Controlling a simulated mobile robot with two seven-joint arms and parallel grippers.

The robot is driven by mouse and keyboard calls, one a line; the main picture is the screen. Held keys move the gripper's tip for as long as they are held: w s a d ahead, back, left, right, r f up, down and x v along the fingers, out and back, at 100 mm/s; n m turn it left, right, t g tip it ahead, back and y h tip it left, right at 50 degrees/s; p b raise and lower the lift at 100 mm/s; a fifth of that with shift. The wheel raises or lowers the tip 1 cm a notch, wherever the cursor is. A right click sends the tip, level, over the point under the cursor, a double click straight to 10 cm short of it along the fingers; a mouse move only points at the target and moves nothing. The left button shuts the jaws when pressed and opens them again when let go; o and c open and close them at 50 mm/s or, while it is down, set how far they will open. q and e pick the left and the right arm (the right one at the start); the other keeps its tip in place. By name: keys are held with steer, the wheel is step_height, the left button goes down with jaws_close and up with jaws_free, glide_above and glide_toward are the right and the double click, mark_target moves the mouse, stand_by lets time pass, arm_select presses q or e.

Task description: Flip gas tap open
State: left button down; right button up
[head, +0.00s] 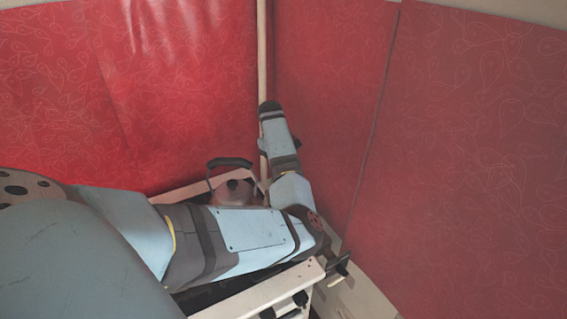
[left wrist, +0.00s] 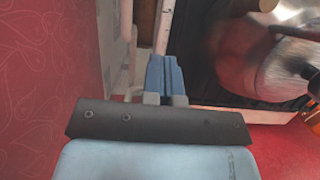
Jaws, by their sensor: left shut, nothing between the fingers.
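I cannot pick out the gas tap for sure in either view. A cream pipe (head: 262,55) runs down the wall corner behind the stove (head: 262,293). My left arm reaches across the stove in the head view, and its far end rises in front of the pipe. The fingertips are hidden there. In the left wrist view my left gripper (left wrist: 165,62) has its blue fingers together, shut and empty. Its tips point at a narrow pale strip (left wrist: 163,25) beside the dark stove top. My right gripper is not in view.
A kettle (head: 232,190) with a black handle stands on the stove behind my arm; the metal kettle (left wrist: 262,65) is right of the fingers in the wrist view. Dark knobs (head: 300,298) line the stove edge. Red patterned walls (head: 470,150) close in behind and right.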

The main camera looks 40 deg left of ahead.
arm_select(q)
steer(key=s+d+f+p, duration=0.2)
steer(key=d+f, duration=0.5)
steer(key=f, duration=0.3)
steer(key=shift+p, duration=0.3)
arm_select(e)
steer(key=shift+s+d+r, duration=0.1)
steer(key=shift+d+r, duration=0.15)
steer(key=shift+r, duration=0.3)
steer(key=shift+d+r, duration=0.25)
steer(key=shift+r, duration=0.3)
arm_select(q)
steer(key=shift+a, duration=0.1)
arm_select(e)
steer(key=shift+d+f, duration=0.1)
